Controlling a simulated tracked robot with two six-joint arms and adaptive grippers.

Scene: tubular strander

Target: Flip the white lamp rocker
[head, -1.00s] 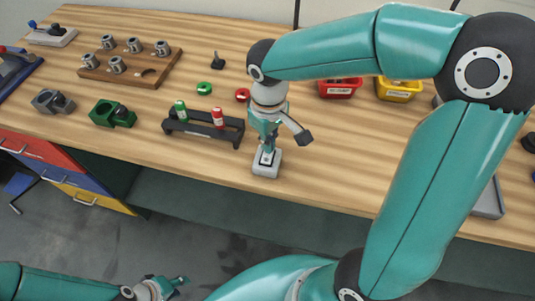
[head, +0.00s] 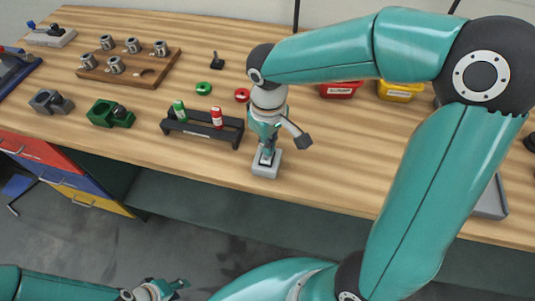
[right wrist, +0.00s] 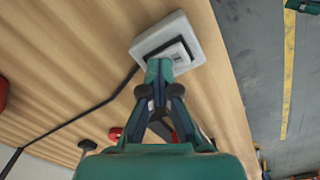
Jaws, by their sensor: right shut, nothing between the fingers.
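The lamp switch (head: 266,170) is a small light-grey box near the front edge of the bench. In the right wrist view the switch box (right wrist: 196,38) shows a black frame around a white rocker (right wrist: 180,52). My right gripper (head: 266,157) points down onto the switch. Its closed fingertips (right wrist: 160,66) are at the near edge of the rocker, with nothing between them. I cannot tell whether they press on it. They hide part of the rocker. My left gripper (head: 166,289) is low at the bottom left, away from the bench, and its finger opening is too small to judge.
A black rack (head: 203,129) with a green and a red cylinder stands left of the switch. A red bin (head: 340,91) and a yellow bin (head: 399,92) are behind on the right. A black cable (right wrist: 85,115) runs from the switch.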

